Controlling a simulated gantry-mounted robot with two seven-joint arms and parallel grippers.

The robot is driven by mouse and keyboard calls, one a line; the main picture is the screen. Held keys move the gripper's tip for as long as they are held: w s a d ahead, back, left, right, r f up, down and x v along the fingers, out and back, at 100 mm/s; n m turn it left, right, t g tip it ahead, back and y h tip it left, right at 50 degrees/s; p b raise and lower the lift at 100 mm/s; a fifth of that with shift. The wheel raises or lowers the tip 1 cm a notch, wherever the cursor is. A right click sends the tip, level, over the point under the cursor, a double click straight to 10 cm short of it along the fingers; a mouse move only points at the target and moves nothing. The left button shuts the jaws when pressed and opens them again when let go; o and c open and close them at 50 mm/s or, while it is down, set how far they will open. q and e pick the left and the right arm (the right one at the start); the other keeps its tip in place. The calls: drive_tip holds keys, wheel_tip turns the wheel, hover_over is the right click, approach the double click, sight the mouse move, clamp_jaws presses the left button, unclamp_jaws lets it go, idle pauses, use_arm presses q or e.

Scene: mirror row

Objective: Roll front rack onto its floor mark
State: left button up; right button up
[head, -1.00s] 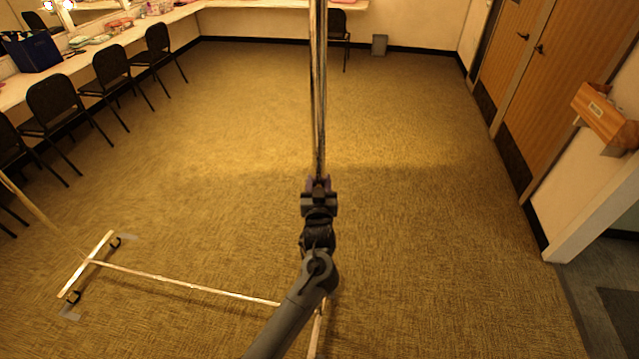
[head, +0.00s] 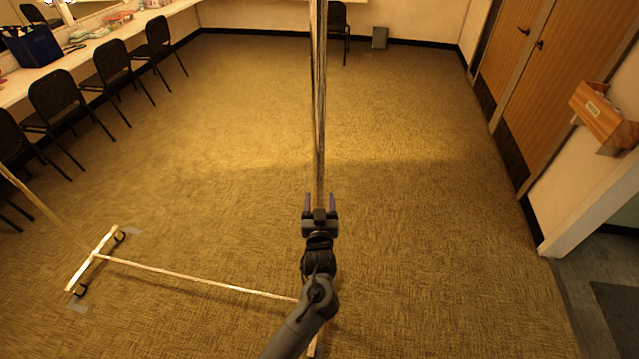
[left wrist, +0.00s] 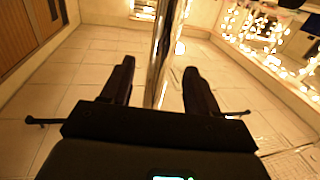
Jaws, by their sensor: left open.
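The front rack is a pale, worn metal frame. Its near upright (head: 319,110) rises through the middle of the head view. Its low bar (head: 190,277) runs left to a wheeled foot (head: 92,260). Grey tape floor marks (head: 77,309) show by that foot's wheels, at its lower end and upper right. My left gripper (head: 320,203) is open at the near upright, fingers spread to either side. In the left wrist view the upright (left wrist: 164,50) appears between the fingers, with gaps on both sides. My arm hides part of the rack's right foot. My right gripper is out of view.
Black chairs (head: 58,100) line a counter (head: 100,45) at the left. Wooden doors (head: 550,80) and a wall-mounted wooden box (head: 604,117) are at the right. A small bin (head: 380,38) stands at the back wall. The carpet (head: 420,200) beyond the rack is clear.

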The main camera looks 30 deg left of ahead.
use_arm(q)
drive_tip(key=p+v, duration=0.1)
drive_tip(key=v, duration=0.3)
drive_tip(key=shift+s+p, duration=0.1)
drive_tip(key=shift+p, duration=0.25)
drive_tip(key=s+a+f+m+g+h, duration=0.2)
drive_tip(key=s+a+f+m+h, duration=0.1)
drive_tip(key=s+f, duration=0.85)
drive_tip(key=s+d+r+m+g+h, duration=0.1)
drive_tip(key=s+d+g+h, duration=0.1)
drive_tip(key=s, duration=0.5)
drive_tip(key=s+d+r+m+g+h, duration=0.2)
drive_tip(key=s+d+g, duration=0.1)
drive_tip(key=s, duration=0.4)
drive_tip(key=s+d+r+m+g+h, duration=0.1)
drive_tip(key=s+d+m+g+h, duration=0.1)
drive_tip(key=s+g, duration=0.3)
drive_tip(key=shift+s+d+r, duration=0.2)
drive_tip(key=shift+s+d, duration=0.4)
drive_tip(key=shift+s, duration=1)
